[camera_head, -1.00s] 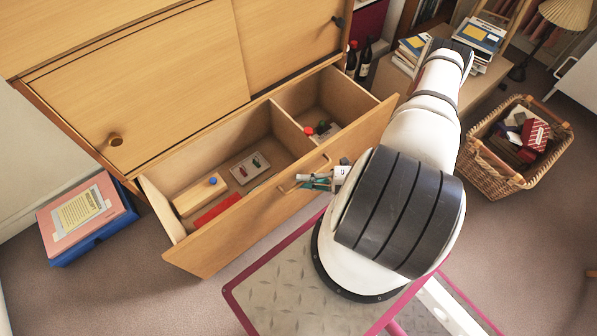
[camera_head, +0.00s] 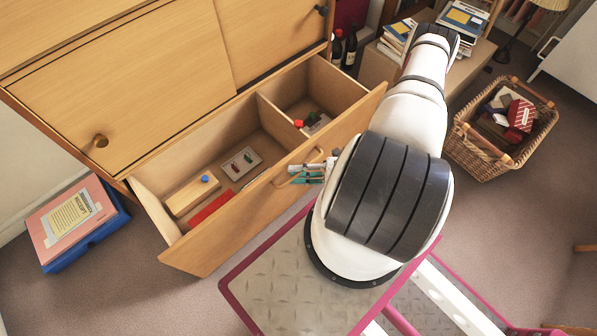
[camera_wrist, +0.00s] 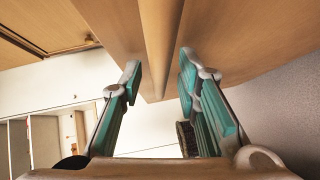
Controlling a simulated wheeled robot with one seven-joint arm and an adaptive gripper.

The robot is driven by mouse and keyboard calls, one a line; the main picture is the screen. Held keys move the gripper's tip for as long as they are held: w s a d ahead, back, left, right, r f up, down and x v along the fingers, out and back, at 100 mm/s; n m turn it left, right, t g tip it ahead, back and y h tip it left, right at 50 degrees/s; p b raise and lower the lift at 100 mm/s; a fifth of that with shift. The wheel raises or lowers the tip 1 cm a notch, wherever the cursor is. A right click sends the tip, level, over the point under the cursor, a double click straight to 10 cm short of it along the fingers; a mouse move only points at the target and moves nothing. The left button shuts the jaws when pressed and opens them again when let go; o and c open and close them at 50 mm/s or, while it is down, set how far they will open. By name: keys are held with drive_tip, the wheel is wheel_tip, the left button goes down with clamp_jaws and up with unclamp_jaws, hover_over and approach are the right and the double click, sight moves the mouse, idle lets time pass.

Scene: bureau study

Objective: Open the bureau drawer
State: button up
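The wooden bureau (camera_head: 130,75) stands at the upper left of the head view. Its lower drawer (camera_head: 230,228) is pulled well out, with its divided inside showing. The drawer's bow handle (camera_head: 281,181) is on the outside of the drawer front. My gripper (camera_head: 304,174), with teal finger pads, is at this handle. In the wrist view my gripper (camera_wrist: 159,75) has its fingers spread apart, with a wooden bar, seemingly the handle (camera_wrist: 160,40), running between and beyond them. I see gaps beside the bar; contact with either finger is not clear.
The drawer holds a wooden box (camera_head: 192,195), a red item (camera_head: 209,207) and small things. A pink-and-blue box (camera_head: 75,222) lies on the floor at left. A filled wicker basket (camera_head: 480,150) stands at right, with bottles (camera_head: 343,50) and books (camera_head: 462,20) behind.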

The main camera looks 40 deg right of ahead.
drive_tip(key=v, duration=1.2)
idle(0.3)
